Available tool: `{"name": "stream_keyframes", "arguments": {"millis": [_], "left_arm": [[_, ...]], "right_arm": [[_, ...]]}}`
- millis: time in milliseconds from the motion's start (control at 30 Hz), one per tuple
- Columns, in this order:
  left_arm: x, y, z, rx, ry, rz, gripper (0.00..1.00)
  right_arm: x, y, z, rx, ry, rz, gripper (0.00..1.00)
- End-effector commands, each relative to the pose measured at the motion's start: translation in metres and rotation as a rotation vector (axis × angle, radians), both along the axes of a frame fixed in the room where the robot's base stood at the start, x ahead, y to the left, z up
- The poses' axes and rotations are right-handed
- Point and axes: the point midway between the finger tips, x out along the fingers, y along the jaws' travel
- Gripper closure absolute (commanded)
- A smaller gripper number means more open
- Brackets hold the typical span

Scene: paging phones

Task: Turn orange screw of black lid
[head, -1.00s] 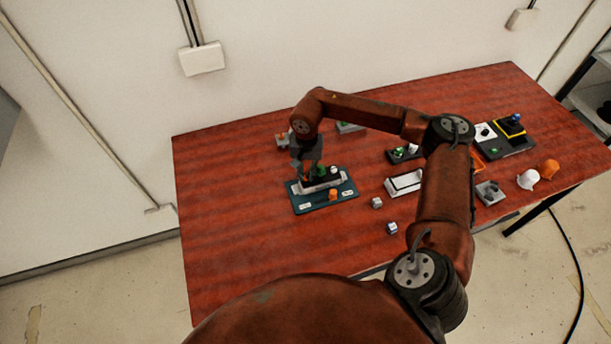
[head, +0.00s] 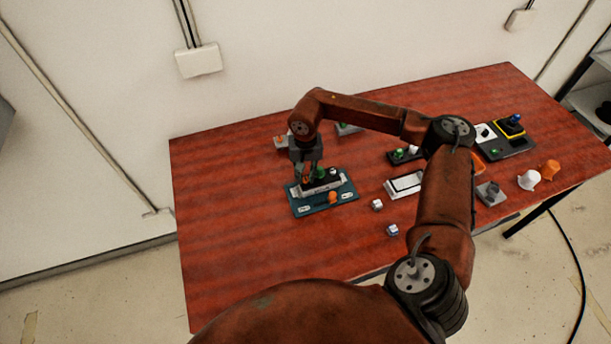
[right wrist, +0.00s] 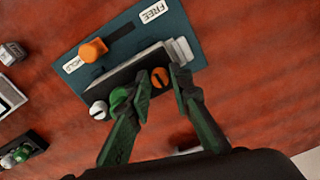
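The black lid (head: 322,185) lies on a white-grey case on a teal board (head: 309,208). In the right wrist view the lid (right wrist: 126,78) carries an orange screw (right wrist: 160,77), a green screw (right wrist: 118,97) and a white screw (right wrist: 99,110). My right gripper (head: 310,180) points down over the lid. In the wrist view its green fingertips (right wrist: 162,76) stand on either side of the orange screw, with a gap to it; I cannot tell the height difference. My left gripper is out of view.
The teal board has an orange knob (right wrist: 93,49) near its HOLD label and a FREE label (right wrist: 153,11). Small grey blocks (head: 377,204), a white-framed case (head: 405,184) and a yellow-and-black device (head: 510,127) lie to the right. The table's left part is clear.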

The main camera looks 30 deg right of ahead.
Motion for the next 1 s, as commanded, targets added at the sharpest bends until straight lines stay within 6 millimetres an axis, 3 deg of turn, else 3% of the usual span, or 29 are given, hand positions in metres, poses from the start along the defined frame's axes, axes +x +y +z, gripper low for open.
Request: {"name": "stream_keyframes", "arguments": {"millis": [167,533,667,1000], "left_arm": [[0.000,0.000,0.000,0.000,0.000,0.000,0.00],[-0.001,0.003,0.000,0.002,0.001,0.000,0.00],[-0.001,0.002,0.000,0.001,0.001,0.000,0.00],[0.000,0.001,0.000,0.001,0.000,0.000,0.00]], "right_arm": [[0.000,0.000,0.000,0.000,0.000,-0.001,0.67],[0.001,0.000,0.006,-0.001,-0.002,-0.001,0.67],[0.001,-0.001,0.024,-0.001,-0.003,-0.001,0.67],[0.001,-0.001,0.093,-0.001,-0.003,-0.001,0.67]]}}
